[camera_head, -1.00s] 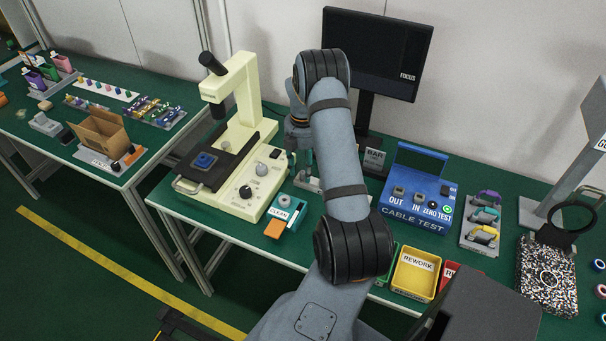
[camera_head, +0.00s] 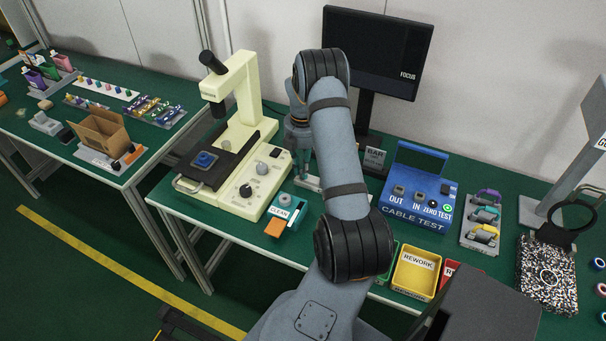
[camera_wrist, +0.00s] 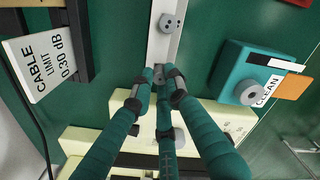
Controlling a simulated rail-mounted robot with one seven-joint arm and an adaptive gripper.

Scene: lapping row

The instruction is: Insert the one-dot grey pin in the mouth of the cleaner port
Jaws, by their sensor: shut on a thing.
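In the wrist view my gripper (camera_wrist: 157,86) has its teal fingers with dark tips closed together over a pale rail (camera_wrist: 166,48). A small grey piece (camera_wrist: 158,74) shows between the fingertips; its dots cannot be read, and the fingers hide most of it. Another grey piece (camera_wrist: 170,23) with small dark holes or dots sits farther along the rail. The cleaner is a teal box (camera_wrist: 229,67) marked CLEAN, with a round grey mouth (camera_wrist: 249,94), to the right of my gripper. In the head view the cleaner (camera_head: 294,215) stands just right of the cream microscope.
The cream microscope (camera_head: 243,184) stands close on the left. A CABLE LIMIT sign (camera_wrist: 39,66) stands beside the rail. The blue cable tester (camera_head: 415,205) and yellow REWORK bin (camera_head: 414,273) are on the right. An orange pad (camera_head: 275,228) projects from the cleaner's front.

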